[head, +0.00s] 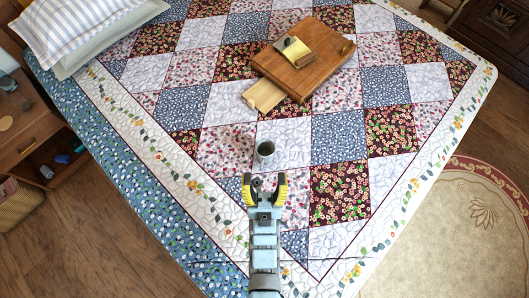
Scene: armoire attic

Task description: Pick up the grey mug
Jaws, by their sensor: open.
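The small grey mug (265,150) stands upright on the patchwork quilt (290,135) near the middle of the head view. Its dark opening faces up, and I cannot make out a handle. My gripper (264,182) has yellow and black fingers, spread open and empty. It is just below the mug in the picture, and the fingertips point towards it. The mug appears apart from the fingers. I cannot tell the height of my gripper above the quilt.
A wooden box (303,62) with a pulled-out light drawer (265,95) and a brass-coloured item (294,50) on top lies beyond the mug. Striped pillows (85,30) are at upper left. An open nightstand (30,125) stands left of the bed. The quilt around the mug is clear.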

